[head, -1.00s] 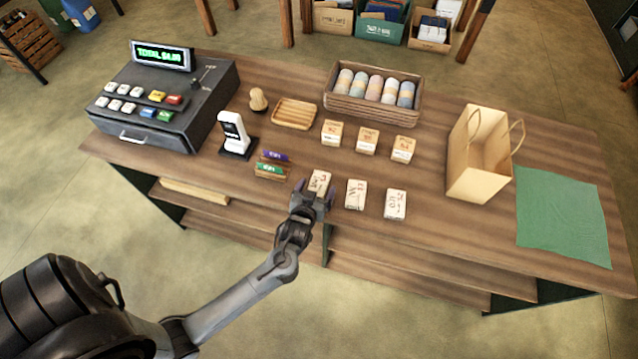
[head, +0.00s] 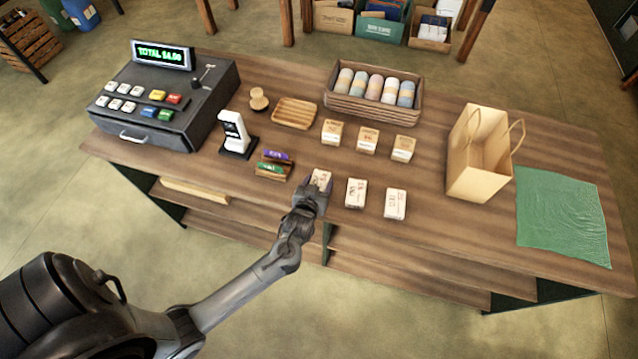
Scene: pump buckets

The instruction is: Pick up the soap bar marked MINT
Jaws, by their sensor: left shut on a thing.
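Three pale soap bars with dark markings stand in a front row on the wooden counter: a left bar (head: 321,178), a middle bar (head: 355,193) and a right bar (head: 395,204). Their markings are too small to read, so I cannot tell which is MINT. My left gripper (head: 314,190) is shut on the left bar, at the counter's front. The gripper hides the bar's lower part, and I cannot tell whether it is clear of the counter. My right gripper is not in view.
Three more wrapped blocks (head: 366,140) stand behind. A card reader (head: 235,135) and small coloured-top boxes (head: 273,165) are left of the gripper. A cash register (head: 165,100), wooden dish (head: 295,113), basket of rolls (head: 372,112), paper bag (head: 478,165) and green cloth (head: 562,217) surround them.

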